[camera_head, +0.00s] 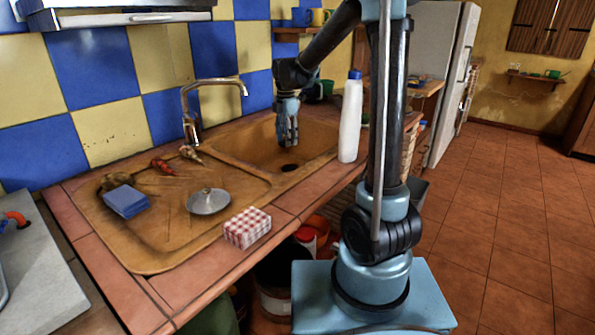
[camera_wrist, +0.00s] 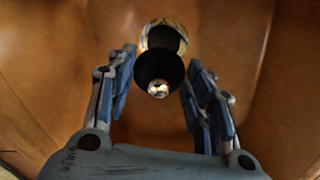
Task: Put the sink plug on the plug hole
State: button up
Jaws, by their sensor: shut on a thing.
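The sink plug (camera_wrist: 158,70) is a dark round disc with a small shiny knob, seen between my fingers in the wrist view. My gripper (camera_wrist: 160,62) is shut on it, with one finger at each side. The plug hole, a shiny metal ring (camera_wrist: 168,33), shows just beyond the plug, which overlaps its near edge in the picture. In the head view my gripper (camera_head: 289,143) points down inside the brown sink basin (camera_head: 255,150). A dark oval (camera_head: 289,167) lies below it on the basin floor; I cannot tell there whether it is plug or hole.
The tap (camera_head: 190,115) stands at the basin's back left. A white bottle (camera_head: 350,120) is close to its right. A metal lid (camera_head: 208,201), a blue sponge (camera_head: 126,201), a checked box (camera_head: 247,228) and vegetables (camera_head: 162,166) lie on or beside the drainboard.

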send_over(289, 169)
notch_tip(289, 169, down, 6)
jog(key=shift+s+a+r, duration=0.1)
jog(key=shift+r, duration=0.1)
jog(key=shift+f, duration=2.55)
jog(key=o, duration=1.1)
jog(key=shift+f, duration=0.1)
notch_tip(289, 169, up, 12)
jog(key=shift+r, duration=0.15)
